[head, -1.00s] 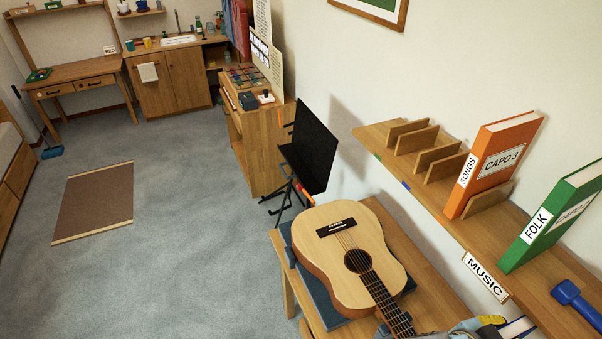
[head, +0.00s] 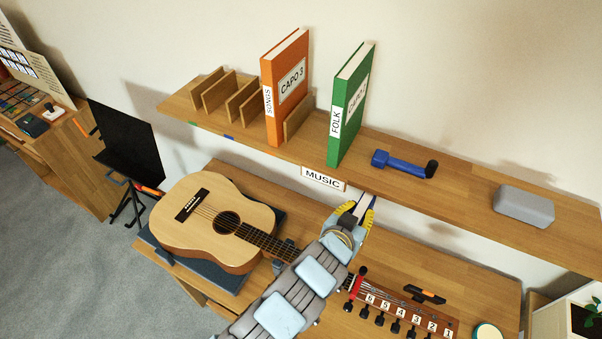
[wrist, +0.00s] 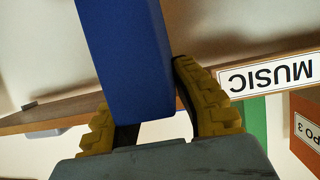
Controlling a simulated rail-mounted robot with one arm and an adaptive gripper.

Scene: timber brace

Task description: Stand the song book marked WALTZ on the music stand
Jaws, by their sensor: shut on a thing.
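My gripper (head: 357,212), with yellow fingertips, is shut on a blue book (wrist: 128,60). In the wrist view the book fills the space between the fingers; no title shows on the visible face, so I cannot tell whether it reads WALTZ. In the head view only a pale sliver of it (head: 364,203) shows, in front of the shelf edge near the MUSIC sign (head: 324,178). The music stand (head: 127,145), with a black desk and thin dark legs, stands at the left, beyond the guitar and well away from my gripper.
The wall shelf (head: 465,165) holds an orange SONGS book (head: 285,90), a green FOLK book (head: 348,110), wooden dividers, a blue tool (head: 403,164) and a grey case (head: 524,205). A guitar (head: 215,222) lies on the bench below, between my gripper and the stand.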

